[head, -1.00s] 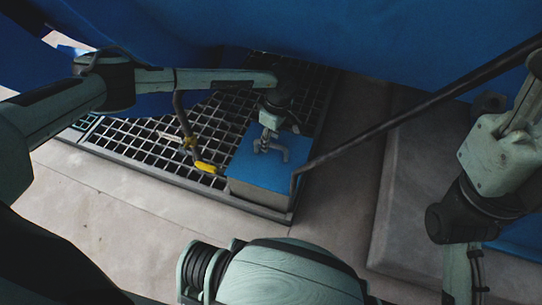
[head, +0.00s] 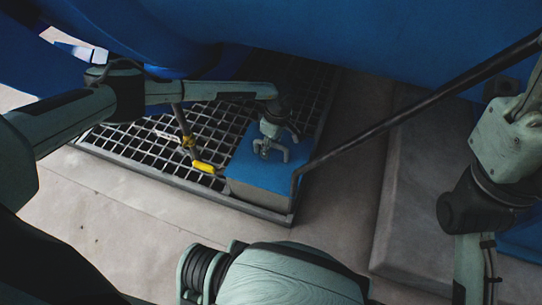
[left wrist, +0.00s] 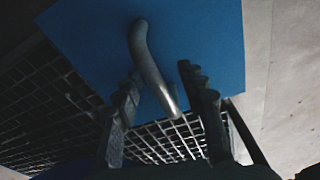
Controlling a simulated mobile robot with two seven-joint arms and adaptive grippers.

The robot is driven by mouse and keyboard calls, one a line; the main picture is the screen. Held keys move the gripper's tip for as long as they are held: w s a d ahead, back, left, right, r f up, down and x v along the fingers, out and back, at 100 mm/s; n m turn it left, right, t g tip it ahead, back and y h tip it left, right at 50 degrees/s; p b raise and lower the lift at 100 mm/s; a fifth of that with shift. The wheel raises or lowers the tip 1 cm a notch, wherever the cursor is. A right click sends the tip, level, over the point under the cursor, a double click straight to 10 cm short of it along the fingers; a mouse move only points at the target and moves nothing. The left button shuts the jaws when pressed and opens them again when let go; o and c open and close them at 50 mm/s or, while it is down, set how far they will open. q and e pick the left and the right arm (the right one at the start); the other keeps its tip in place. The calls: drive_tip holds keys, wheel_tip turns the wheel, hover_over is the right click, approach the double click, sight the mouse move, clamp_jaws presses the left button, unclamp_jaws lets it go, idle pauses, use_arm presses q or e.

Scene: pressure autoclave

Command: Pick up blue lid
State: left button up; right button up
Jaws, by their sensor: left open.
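The blue lid (head: 258,172) is a flat blue top on a grey box at the near right corner of the metal grating. A grey bent handle (head: 282,151) stands up from it. My left gripper (head: 271,138) is open above the lid, right at the handle. In the left wrist view, the blue lid (left wrist: 90,38) fills the upper middle, and its curved handle (left wrist: 150,65) runs between the two open fingers of my left gripper (left wrist: 160,82). I cannot tell whether a finger touches the handle. My right gripper is out of view.
A yellow-tipped lever (head: 204,167) stands just left of the lid over the grating (head: 150,150). A dark rod (head: 400,115) slopes from the box corner to the upper right. A large blue body (head: 330,35) hangs behind. Grey floor (head: 110,220) lies in front.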

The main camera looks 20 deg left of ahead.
use_arm(q)
drive_tip(key=shift+f, duration=0.1)
clamp_jaws()
idle(0.3)
idle(0.4)
drive_tip(key=shift+w, duration=0.1)
